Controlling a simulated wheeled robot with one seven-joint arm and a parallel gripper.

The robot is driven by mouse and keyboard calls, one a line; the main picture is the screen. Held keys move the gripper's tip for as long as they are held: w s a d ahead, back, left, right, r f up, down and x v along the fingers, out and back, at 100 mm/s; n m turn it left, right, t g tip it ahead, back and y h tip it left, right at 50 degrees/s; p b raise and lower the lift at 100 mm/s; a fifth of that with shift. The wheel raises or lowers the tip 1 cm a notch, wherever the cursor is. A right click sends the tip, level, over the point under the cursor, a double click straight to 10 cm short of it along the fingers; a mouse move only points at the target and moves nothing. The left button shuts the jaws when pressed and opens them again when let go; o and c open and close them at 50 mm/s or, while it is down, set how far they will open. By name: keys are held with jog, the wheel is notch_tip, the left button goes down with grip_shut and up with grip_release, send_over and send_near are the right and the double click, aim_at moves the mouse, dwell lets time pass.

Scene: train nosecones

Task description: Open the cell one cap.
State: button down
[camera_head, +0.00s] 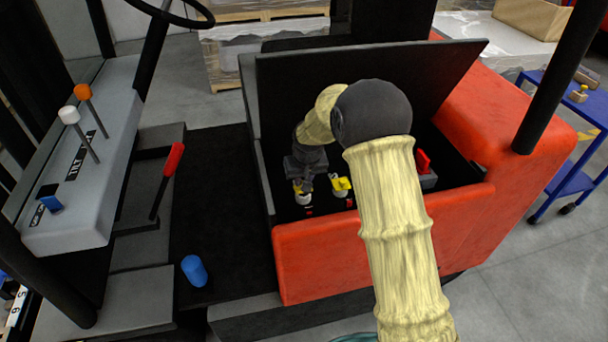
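The battery box (380,265) of the red truck stands open, its dark lid (365,75) raised at the back. Inside are two white filler necks with yellow caps. The left yellow cap (303,188) sits directly under my gripper (304,180), which points down at it and partly covers it. The right yellow cap (342,184) stands just beside, and looks tilted up from its neck. I cannot read which cell is number one. The fingers are small and dark, so their opening and any contact with the left cap are unclear.
My own arm crosses the front right of the box and hides part of its inside. A red connector (423,162) is at the box's right. A blue cylinder (194,270) lies on the dark floor. A lever console (80,160) stands left; a blue cart (570,140) is far right.

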jog(key=shift+w+a+r+g+h+p, duration=0.15)
jog(key=shift+w+r+g+h+p, duration=0.5)
jog(key=shift+p, duration=2.1)
jog(key=shift+w+f+g+p, duration=0.2)
jog(key=shift+w+g+p, duration=0.15)
jog(key=shift+g+p, duration=0.5)
jog(key=c, duration=1.3)
grip_release()
jog(key=shift+s+f+b, duration=0.1)
jog(key=shift+f+b, duration=0.05)
jog(key=shift+b, duration=0.35)
